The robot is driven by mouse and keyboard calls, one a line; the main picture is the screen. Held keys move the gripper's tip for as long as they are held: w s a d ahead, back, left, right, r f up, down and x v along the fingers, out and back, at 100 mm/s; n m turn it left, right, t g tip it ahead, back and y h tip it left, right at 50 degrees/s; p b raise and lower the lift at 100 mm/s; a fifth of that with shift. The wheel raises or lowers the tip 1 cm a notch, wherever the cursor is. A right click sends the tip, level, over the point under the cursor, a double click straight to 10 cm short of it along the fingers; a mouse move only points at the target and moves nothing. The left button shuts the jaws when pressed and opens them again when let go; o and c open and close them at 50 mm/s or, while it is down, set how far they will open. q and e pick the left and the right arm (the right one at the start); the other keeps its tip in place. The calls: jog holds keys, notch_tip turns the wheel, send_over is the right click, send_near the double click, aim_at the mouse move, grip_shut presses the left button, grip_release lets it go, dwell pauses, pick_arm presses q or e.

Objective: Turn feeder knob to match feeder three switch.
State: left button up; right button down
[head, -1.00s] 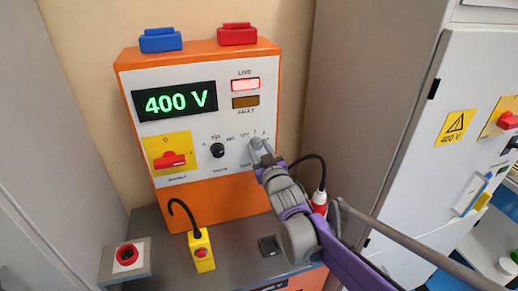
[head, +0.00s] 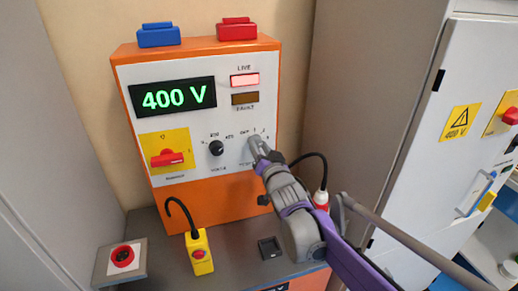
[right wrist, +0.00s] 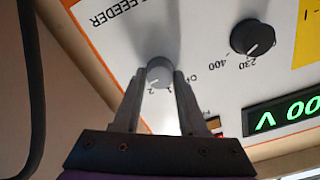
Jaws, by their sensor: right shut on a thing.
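The feeder knob (right wrist: 159,72) is a small grey round knob on the white front panel of the orange unit (head: 196,47). My right gripper (right wrist: 161,78) has its two fingers on either side of the knob and is shut on it. In the head view my right gripper (head: 254,144) covers most of the knob. Scale marks, among them a 2, show around it, upside down in the right wrist view. I cannot tell for sure which mark the knob points at. No switch labelled feeder three is readable. My left gripper is not in view.
A black voltage knob (head: 216,148) and a red switch on a yellow plate (head: 166,158) sit left of the feeder knob. The display (head: 173,97) reads 400 V. A yellow pendant (head: 199,252) and red emergency button (head: 123,255) stand below. A grey cabinet (head: 440,150) is at right.

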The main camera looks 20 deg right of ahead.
jog(key=shift+m, duration=0.7)
jog(key=shift+c, duration=2.2)
grip_release()
jog(key=shift+s, duration=0.1)
jog(key=s, duration=1)
jog(key=shift+s+d+b, duration=0.2)
jog(key=shift+s+b, duration=0.15)
jog(key=shift+b, duration=0.05)
jog(key=s+f+n+g+p, duration=0.3)
jog(key=s+f+n+g, duration=0.3)
jog(key=s+f+g, duration=0.6)
jog(key=s+f, duration=1)
jog(key=s, duration=0.2)
jog(key=shift+s+f+n+g+h, duration=0.25)
jog(key=shift+s+n+g+h, duration=0.05)
